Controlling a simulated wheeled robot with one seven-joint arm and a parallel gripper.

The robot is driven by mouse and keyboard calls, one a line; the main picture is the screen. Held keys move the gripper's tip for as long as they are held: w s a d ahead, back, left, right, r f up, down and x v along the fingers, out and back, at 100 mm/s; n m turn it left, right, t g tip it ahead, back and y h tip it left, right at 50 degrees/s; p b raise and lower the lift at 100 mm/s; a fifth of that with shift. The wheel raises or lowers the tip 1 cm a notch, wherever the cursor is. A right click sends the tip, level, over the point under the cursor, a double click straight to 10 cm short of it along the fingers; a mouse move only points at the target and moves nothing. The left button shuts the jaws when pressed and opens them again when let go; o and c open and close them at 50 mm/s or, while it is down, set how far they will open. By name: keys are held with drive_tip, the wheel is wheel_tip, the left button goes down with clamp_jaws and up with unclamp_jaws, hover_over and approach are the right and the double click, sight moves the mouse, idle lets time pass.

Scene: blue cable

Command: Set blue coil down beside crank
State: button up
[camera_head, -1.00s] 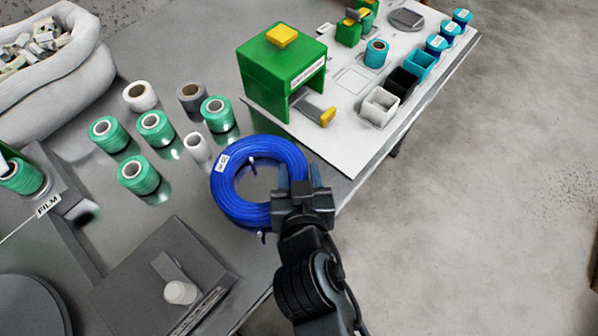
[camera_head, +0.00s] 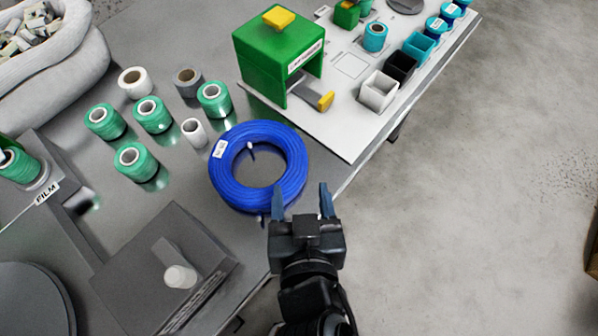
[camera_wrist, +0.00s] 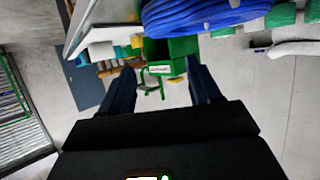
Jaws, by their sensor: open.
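The blue coil (camera_head: 228,181) lies flat on the grey metal table, with a white label on its left side and small ties on it. The crank (camera_head: 178,278) shows as a grey arm with a pale knob on a dark grey box, below and left of the coil. My gripper (camera_head: 299,203) is open and empty, just off the coil's lower right side near the table's edge. In the wrist view the coil (camera_wrist: 200,14) is at the top, beyond the open fingers (camera_wrist: 160,88).
Several green, white and grey spools (camera_head: 152,114) stand left of the coil. A green press (camera_head: 270,60) stands on a white board (camera_head: 330,135) behind it, with small bins (camera_head: 378,92) to the right. Open floor (camera_head: 480,220) lies right of the table.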

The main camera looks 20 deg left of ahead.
drive_tip(key=shift+v, duration=1.35)
drive_tip(key=s+d+m+t+h, duration=0.1)
drive_tip(key=s+d, duration=0.4)
drive_tip(key=d, duration=0.5)
drive_tip(key=s+d+m+h, duration=0.1)
drive_tip(key=s+d, duration=0.3)
drive_tip(key=d, duration=0.7)
drive_tip(key=s+d+r+m+t+h, duration=0.1)
drive_tip(key=s+d+r+m+h, duration=0.2)
drive_tip(key=s+d+r, duration=0.3)
drive_tip(key=shift+s+t+h, duration=0.4)
drive_tip(key=shift+s, duration=0.1)
drive_tip(key=shift+d, duration=0.1)
